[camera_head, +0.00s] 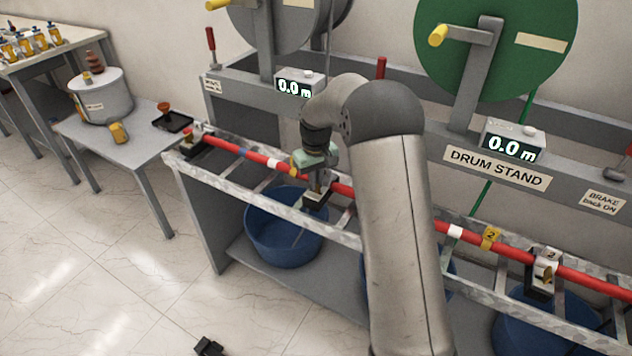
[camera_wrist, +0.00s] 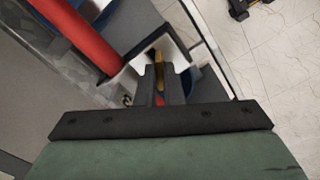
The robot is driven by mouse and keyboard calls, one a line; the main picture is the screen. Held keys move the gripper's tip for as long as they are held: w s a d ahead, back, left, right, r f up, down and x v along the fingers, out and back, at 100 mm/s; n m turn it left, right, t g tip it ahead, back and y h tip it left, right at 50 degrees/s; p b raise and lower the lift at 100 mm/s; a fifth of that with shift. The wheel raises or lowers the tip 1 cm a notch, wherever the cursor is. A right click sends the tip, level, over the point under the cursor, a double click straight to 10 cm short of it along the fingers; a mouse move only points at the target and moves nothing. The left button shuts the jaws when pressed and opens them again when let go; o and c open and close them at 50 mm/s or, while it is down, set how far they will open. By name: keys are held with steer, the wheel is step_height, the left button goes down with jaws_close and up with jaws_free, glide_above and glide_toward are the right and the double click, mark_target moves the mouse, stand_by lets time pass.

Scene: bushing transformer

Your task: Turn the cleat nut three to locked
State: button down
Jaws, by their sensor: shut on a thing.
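My gripper (camera_head: 319,184) reaches down onto a cleat (camera_head: 314,200) on the long ladder rack, left of my arm. Its number is not readable from here. In the wrist view the two dark fingers (camera_wrist: 165,86) are shut on a small yellow nut (camera_wrist: 158,57), most of which they hide. The red cable (camera_wrist: 82,36) runs through the cleat beside the fingers. A dark cleat (camera_head: 196,146) is at the rack's left end.
Blue tubs (camera_head: 284,240) stand under the rack. Behind it is the grey drum stand (camera_head: 497,168) with two meters reading 0.0 m and a green drum (camera_head: 540,75). A side table (camera_head: 140,148) with a grey pot is at left. The floor in front is mostly clear.

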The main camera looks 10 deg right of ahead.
steer(key=m, duration=0.5)
steer(key=shift+r+m+b, duration=0.1)
steer(key=shift+m+b, duration=0.2)
steer(key=m, duration=0.5)
steer(key=shift+m, duration=0.3)
steer(key=c, duration=1.6)
jaws_free()
steer(key=shift+o, duration=0.2)
step_height(320, 180, up, 17)
steer(key=shift+r, duration=0.2)
steer(key=s+f+n, duration=0.2)
steer(key=s+f, duration=0.1)
steer(key=s, duration=0.9)
steer(key=s+f+n, duration=0.3)
steer(key=s, duration=0.9)
steer(key=s+a+f+n, duration=0.1)
steer(key=s+f+n, duration=0.2)
steer(key=s, duration=1)
steer(key=shift+f, duration=0.2)
